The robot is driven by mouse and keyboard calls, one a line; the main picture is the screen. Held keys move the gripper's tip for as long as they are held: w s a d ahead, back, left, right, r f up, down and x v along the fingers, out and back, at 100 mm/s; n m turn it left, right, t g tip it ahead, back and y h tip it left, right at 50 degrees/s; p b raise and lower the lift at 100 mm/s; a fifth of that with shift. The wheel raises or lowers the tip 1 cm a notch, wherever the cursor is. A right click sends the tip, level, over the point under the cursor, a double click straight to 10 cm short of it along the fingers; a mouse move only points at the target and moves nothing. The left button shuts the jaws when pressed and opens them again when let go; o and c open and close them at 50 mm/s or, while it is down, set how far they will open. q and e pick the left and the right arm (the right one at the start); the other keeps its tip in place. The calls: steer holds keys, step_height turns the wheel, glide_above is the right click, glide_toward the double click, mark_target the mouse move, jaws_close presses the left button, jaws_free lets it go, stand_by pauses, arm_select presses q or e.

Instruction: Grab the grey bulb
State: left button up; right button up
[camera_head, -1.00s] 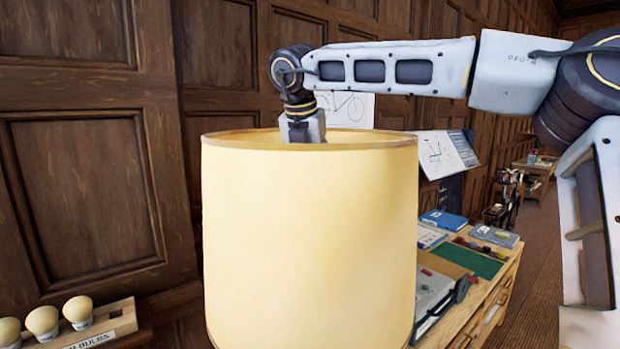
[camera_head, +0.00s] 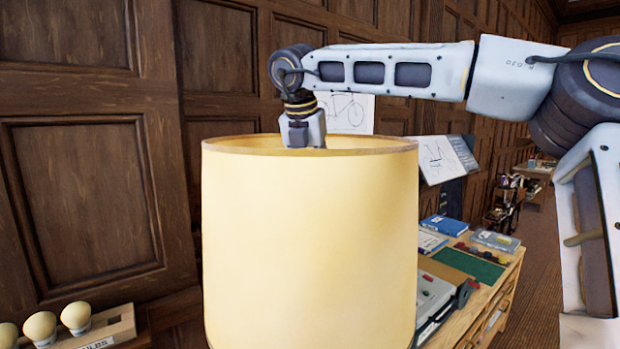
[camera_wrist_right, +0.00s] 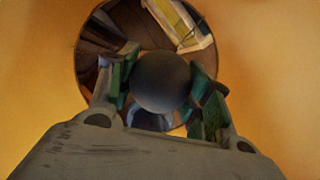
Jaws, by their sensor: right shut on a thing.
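The grey bulb (camera_wrist_right: 161,82) is a dark round globe in the right wrist view, inside a lampshade. My right gripper (camera_wrist_right: 162,88) has its green-padded fingers on both sides of the bulb and is shut on it. In the head view my right arm reaches down through the open top of the cream lampshade (camera_head: 310,245). The shade's wall hides the fingers and the bulb there. The shade's inner wall (camera_wrist_right: 265,60) surrounds the gripper in the wrist view. My left gripper is not in view.
A wooden rack (camera_head: 115,325) with several pale bulbs (camera_head: 76,316) stands at the lower left. A wooden cabinet (camera_head: 500,290) with books and a green mat (camera_head: 470,264) is behind the shade on the right. A panelled wall is behind.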

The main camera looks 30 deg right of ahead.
steer(key=shift+r, duration=4.45)
steer(key=shift+r, duration=0.1)
